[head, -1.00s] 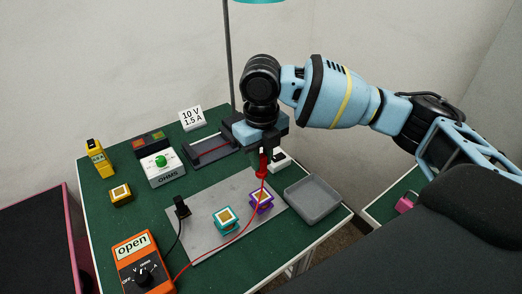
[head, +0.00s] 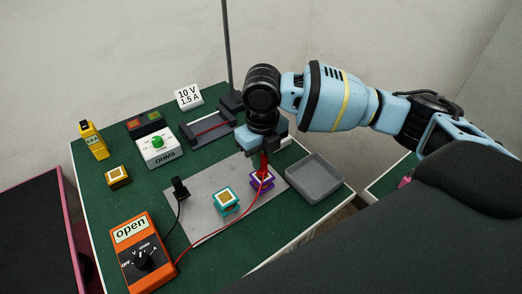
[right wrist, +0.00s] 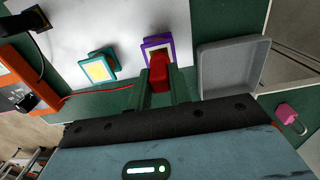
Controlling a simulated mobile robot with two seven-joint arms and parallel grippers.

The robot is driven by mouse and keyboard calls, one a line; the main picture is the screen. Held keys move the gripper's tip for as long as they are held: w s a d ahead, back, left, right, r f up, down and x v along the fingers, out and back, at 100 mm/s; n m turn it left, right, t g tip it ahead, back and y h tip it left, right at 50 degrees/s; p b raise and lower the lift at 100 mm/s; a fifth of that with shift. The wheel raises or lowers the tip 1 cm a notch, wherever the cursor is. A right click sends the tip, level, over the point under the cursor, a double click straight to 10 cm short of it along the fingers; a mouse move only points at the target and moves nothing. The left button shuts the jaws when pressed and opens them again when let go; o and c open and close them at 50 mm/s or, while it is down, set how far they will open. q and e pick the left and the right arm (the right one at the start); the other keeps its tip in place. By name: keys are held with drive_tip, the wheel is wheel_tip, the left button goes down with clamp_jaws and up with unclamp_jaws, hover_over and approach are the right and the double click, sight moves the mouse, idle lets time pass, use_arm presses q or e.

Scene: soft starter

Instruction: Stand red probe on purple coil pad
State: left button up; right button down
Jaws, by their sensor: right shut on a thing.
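My right gripper (head: 265,156) is shut on the red probe (head: 263,171) and holds it upright over the purple coil pad (head: 261,186). The probe's lower end is at or just above the pad's pale top; I cannot tell whether they touch. In the right wrist view the red probe (right wrist: 159,72) sits between the fingers and covers part of the purple coil pad (right wrist: 149,43). A red wire runs from the probe to the orange meter (head: 142,258), whose label reads "open". My left gripper is not in view.
A teal pad (head: 224,207) stands left of the purple one on the grey plate (head: 215,175). A black probe (head: 180,188) stands at the plate's left. A grey tray (head: 314,180) lies close on the right. An OHMS box (head: 160,148) and a yellow tester (head: 92,140) stand farther back.

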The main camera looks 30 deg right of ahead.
drive_tip(key=shift+f, duration=0.25)
drive_tip(key=c, duration=1.2)
unclamp_jaws()
drive_tip(key=shift+r, duration=3.9)
drive_tip(key=shift+s+f, duration=0.1)
